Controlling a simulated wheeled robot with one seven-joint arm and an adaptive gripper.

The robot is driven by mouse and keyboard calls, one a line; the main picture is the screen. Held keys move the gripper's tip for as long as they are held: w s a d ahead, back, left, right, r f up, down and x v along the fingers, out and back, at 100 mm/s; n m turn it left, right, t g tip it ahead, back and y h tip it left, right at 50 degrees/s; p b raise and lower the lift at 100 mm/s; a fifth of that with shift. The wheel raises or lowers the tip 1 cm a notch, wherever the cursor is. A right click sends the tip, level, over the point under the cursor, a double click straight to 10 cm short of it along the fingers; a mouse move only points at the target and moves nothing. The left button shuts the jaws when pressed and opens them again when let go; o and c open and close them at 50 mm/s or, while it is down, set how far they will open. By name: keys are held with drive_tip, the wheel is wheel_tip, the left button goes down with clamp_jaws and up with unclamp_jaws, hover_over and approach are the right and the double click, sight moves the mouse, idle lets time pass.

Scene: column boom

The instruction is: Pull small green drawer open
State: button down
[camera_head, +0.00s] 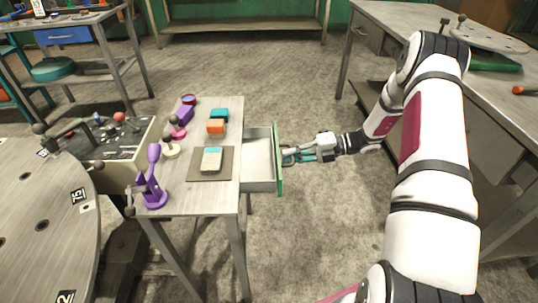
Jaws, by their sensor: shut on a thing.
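The small green drawer (279,160) is in the side of a small grey table (217,130) at the picture's middle. It stands well out to the right, and its pale, empty-looking inside (258,155) shows from above. Its front panel is green. My gripper (287,156) reaches in from the right and is shut at the outer face of the green front. The handle in its fingers is too small to make out clearly.
On the small table are a purple stand (154,185), a dark mat (198,174) with a pale device (212,160), and orange (216,126) and teal (220,115) blocks. A round metal table (40,230) is at left, a workbench (500,130) at right. Floor beyond the drawer is clear.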

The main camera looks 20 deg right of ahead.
drive_tip(key=shift+f+v, duration=0.25)
drive_tip(key=shift+v, duration=1)
drive_tip(key=c, duration=1.7)
unclamp_jaws()
drive_tip(key=shift+d, duration=0.1)
drive_tip(key=v, duration=1.2)
drive_tip(key=shift+f, duration=0.1)
